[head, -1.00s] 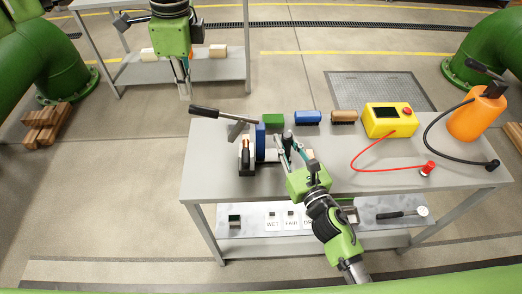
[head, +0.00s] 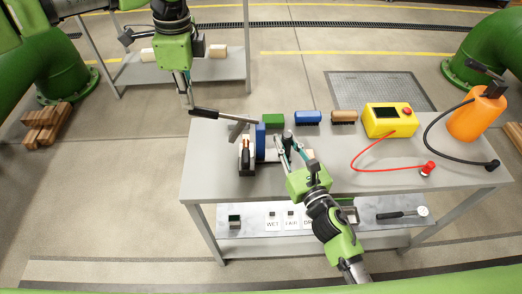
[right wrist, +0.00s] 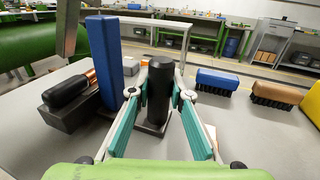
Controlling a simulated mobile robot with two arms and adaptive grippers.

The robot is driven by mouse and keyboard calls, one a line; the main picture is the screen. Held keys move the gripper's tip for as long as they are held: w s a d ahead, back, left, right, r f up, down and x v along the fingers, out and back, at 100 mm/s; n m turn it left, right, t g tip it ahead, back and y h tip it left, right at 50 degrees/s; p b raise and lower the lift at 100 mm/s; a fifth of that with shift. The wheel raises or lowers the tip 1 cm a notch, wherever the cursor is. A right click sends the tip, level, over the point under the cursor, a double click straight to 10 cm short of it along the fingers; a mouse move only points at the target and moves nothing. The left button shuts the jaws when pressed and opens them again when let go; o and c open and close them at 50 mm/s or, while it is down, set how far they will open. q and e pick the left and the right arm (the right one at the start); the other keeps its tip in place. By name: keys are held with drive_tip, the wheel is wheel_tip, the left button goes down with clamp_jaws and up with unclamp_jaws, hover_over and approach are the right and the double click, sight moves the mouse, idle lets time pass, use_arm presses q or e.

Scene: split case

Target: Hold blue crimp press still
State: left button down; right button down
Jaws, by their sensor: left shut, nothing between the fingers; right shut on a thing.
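The blue crimp press has a blue upright (head: 260,142) near the table's left end, and the upright also shows in the right wrist view (right wrist: 104,58). Its black-handled lever (head: 207,113) points left past the table's back edge. A black post (right wrist: 161,92) on a small grey base stands right of the upright. My right gripper (right wrist: 161,88) is shut on this post, one finger on each side. It also shows in the head view (head: 288,146). My left gripper (head: 189,98) is shut and empty, just above and left of the lever's handle end, apart from it.
Green (head: 273,120), blue (head: 308,117) and brown (head: 344,116) brushes line the table's back. A yellow box (head: 391,120) with a red cable and an orange bottle (head: 476,114) stand at right. The table's front middle is clear. A lower shelf holds cards and a hammer (head: 402,213).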

sight(190, 114)
use_arm(q)
drive_tip(key=f, duration=0.7)
drive_tip(key=shift+s+a+f, duration=0.1)
drive_tip(key=shift+a+f, duration=0.1)
drive_tip(key=shift+f, duration=0.05)
idle(0.8)
drive_tip(key=shift+d+r, duration=0.2)
drive_tip(key=shift+r, duration=4.15)
drive_tip(key=shift+f, duration=0.1)
